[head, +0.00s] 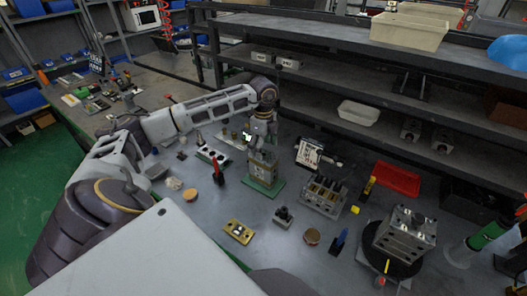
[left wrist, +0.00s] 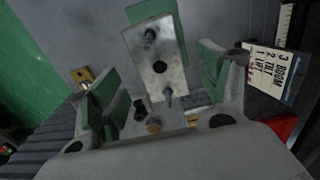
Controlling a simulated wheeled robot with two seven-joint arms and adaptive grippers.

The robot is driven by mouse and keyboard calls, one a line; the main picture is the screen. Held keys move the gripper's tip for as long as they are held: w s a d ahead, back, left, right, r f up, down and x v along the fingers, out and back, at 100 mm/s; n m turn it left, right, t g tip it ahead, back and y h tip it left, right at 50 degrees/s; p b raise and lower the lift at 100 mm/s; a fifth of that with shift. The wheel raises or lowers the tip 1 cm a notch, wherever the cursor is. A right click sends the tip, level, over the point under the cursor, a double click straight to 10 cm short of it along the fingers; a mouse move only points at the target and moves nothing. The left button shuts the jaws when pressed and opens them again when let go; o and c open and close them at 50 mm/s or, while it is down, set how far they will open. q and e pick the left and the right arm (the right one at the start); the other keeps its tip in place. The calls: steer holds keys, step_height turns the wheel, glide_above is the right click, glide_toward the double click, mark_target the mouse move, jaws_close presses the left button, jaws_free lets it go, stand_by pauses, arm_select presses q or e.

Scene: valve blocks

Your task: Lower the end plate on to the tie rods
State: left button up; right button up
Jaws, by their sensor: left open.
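A valve block stack (head: 262,167) stands upright on a green base plate (head: 264,188) in the middle of the bench. My left gripper (head: 258,142) is directly above it, pointing down. In the left wrist view my left gripper (left wrist: 160,88) is open, its green-padded fingers apart on either side. Between and beyond them is a pale metal plate (left wrist: 158,68) with a dark central hole, which looks like the end plate on the stack. Two tie rod ends (left wrist: 168,97) stand out of its face, one near each end. Whether it sits fully down is unclear. My right gripper is not in view.
A grey multi-valve block (head: 323,195) and a sign board (head: 309,153) stand right of the stack. A yellow plate (head: 238,232), a small dark fitting (head: 284,217) and a red-handled tool (head: 217,172) lie nearby. A metal block (head: 405,232) on a dark turntable is farther right.

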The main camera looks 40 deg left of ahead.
mark_target(264, 155)
arm_select(q)
step_height(264, 155, up, 9)
stand_by(0.5)
steer(key=shift+s, duration=0.15)
stand_by(0.9)
